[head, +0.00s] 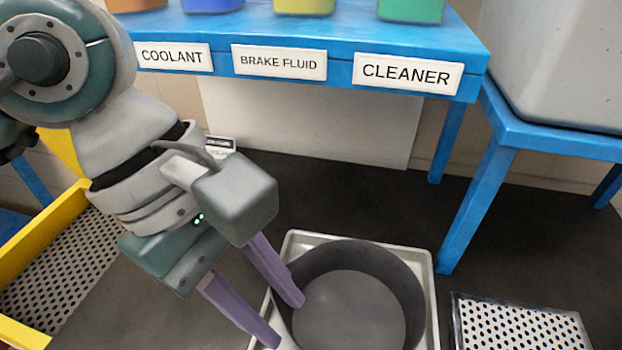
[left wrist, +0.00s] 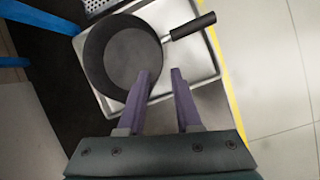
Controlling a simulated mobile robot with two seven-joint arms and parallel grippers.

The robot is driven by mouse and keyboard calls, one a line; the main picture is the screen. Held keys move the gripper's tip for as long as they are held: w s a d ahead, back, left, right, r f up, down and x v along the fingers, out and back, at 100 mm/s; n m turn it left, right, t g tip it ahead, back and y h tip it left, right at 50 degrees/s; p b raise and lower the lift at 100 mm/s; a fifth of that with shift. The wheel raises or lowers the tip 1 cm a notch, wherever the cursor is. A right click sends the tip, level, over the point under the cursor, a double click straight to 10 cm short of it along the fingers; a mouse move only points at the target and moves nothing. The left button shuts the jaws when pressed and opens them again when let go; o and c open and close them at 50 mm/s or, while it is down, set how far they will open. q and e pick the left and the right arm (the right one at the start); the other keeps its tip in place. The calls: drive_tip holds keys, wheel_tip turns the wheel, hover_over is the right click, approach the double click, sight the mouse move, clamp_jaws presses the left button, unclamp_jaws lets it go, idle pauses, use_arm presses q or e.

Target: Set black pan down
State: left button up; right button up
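The black pan (head: 352,308) sits upright within the pale tray (head: 299,245), low in front of me. It also shows in the left wrist view (left wrist: 124,56), with its black handle (left wrist: 193,26) pointing to the right. My left gripper (head: 285,320) is open, its purple fingers spread wide at the pan's left side. One fingertip overlaps the pan's rim and the other shows outside it. In the left wrist view the fingertips (left wrist: 160,72) stand apart with only tray between them; contact with the pan cannot be told. My right gripper is not in view.
A blue bench (head: 440,30) with labels COOLANT, BRAKE FLUID and CLEANER carries coloured containers at the back. A blue stand (head: 478,200) holds a grey box (head: 560,60) at right. A perforated tray (head: 520,325) lies at lower right; a yellow-edged one (head: 35,240) at left.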

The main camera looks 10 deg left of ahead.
use_arm(q)
drive_tip(key=d+r+n+t+h, duration=0.2)
drive_tip(key=d+r+n+h, duration=0.3)
drive_tip(key=d+r+h, duration=0.65)
drive_tip(key=w+a+r+n+t+y, duration=0.1)
drive_tip(key=w+a+r+n+t, duration=0.3)
drive_tip(key=r+n+t, duration=0.55)
drive_tip(key=w+a+r+n+t+y, duration=0.2)
drive_tip(key=w+a+r+n+t, duration=0.25)
drive_tip(key=n, duration=0.85)
drive_tip(key=a+f+n+g+y, duration=0.1)
drive_tip(key=a+f+n+y, duration=1.3)
drive_tip(key=n, duration=0.7)
drive_tip(key=s+f+n+g, duration=0.7)
drive_tip(key=s+f+g, duration=0.4)
drive_tip(key=s, duration=0.7)
drive_tip(key=shift+d+f+h, duration=0.25)
drive_tip(key=shift+f+h, duration=0.2)
drive_tip(key=shift+f, duration=0.4)
